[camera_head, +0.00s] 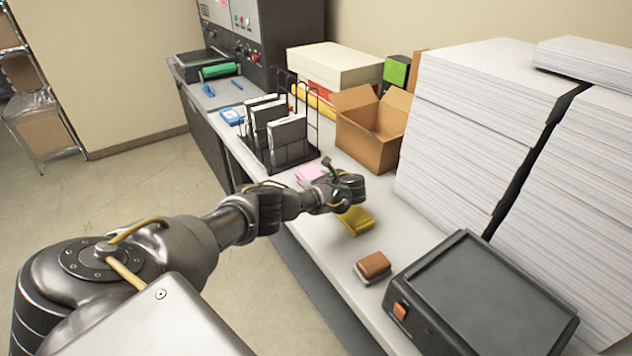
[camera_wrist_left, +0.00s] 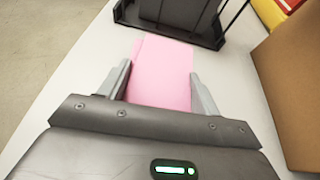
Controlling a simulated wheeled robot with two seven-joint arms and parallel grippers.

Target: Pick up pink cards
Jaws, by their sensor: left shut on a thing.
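The pink cards (camera_head: 309,174) lie in a small stack on the long grey-white table, just in front of the black wire rack. In the left wrist view the pink cards (camera_wrist_left: 162,72) fill the space between the two fingers of my left gripper (camera_wrist_left: 160,85). My left gripper (camera_head: 335,178) is shut on the pink cards, and its body hides part of them in the head view. My right gripper is in neither view.
The black wire rack (camera_head: 271,165) with grey-and-white packs stands behind the cards. An open cardboard box (camera_head: 368,145) is to the right. A yellow item (camera_head: 355,221), a brown block (camera_head: 373,265) and a dark device (camera_head: 480,300) sit nearer. Tall paper stacks (camera_head: 470,120) wall off the right.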

